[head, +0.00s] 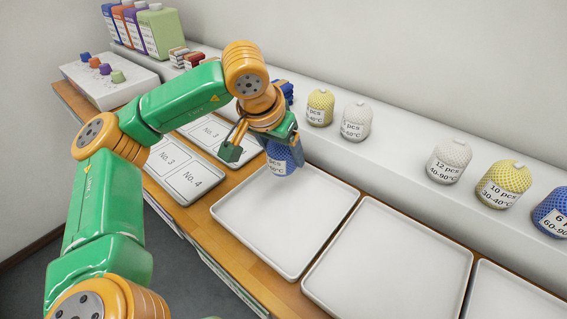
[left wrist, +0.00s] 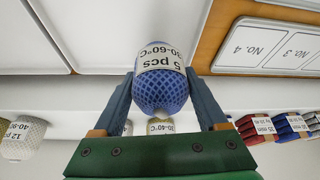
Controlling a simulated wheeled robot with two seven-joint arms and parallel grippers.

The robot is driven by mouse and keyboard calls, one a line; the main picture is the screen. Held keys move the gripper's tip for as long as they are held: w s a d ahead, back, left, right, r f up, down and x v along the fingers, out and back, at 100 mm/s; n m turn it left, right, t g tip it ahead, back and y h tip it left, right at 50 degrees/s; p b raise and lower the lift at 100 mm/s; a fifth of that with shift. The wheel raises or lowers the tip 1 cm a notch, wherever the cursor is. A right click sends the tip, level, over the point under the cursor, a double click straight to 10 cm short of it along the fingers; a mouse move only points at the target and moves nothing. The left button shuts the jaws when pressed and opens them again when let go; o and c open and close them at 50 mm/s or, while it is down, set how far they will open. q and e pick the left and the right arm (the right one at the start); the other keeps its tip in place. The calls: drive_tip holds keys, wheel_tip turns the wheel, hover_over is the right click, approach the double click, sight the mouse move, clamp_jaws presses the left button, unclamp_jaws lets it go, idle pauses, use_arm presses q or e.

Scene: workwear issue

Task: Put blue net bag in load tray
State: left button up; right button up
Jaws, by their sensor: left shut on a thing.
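My left gripper (head: 263,150) is shut on a blue net bag (head: 281,160) with a white label, near the far left corner of the leftmost blank white tray (head: 285,228). In the left wrist view, the blue net bag (left wrist: 160,88) sits between the two fingers of the left gripper (left wrist: 163,98); its label reads 5 pcs, 30-60°C. The tray (left wrist: 85,35) shows empty behind it. I cannot tell how high the bag hangs above the tray. My right gripper is out of view.
More blank trays (head: 388,258) lie to the right. Yellow (head: 320,107), white (head: 356,121) and blue (head: 551,211) net bags stand on the white ledge (head: 400,140). Numbered plates (head: 186,178) lie left of the bag. Coloured containers (head: 161,30) and a knobbed box (head: 108,80) stand at the back left.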

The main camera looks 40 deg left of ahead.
sight(275, 146)
use_arm(q)
drive_tip(key=x, duration=0.5)
drive_tip(key=shift+s+a+f, duration=0.1)
drive_tip(key=shift+s+a, duration=0.05)
drive_tip(key=shift+s, duration=0.15)
drive_tip(key=shift+f+b, duration=0.2)
drive_tip(key=shift+b, duration=0.1)
drive_tip(key=o, duration=1.1)
drive_tip(key=shift+r, duration=0.1)
drive_tip(key=shift+r+p, duration=0.35)
drive_tip(key=shift+r, duration=0.05)
drive_tip(key=v, duration=1.1)
drive_tip(key=shift+s+r, duration=0.2)
drive_tip(key=shift+s, duration=0.1)
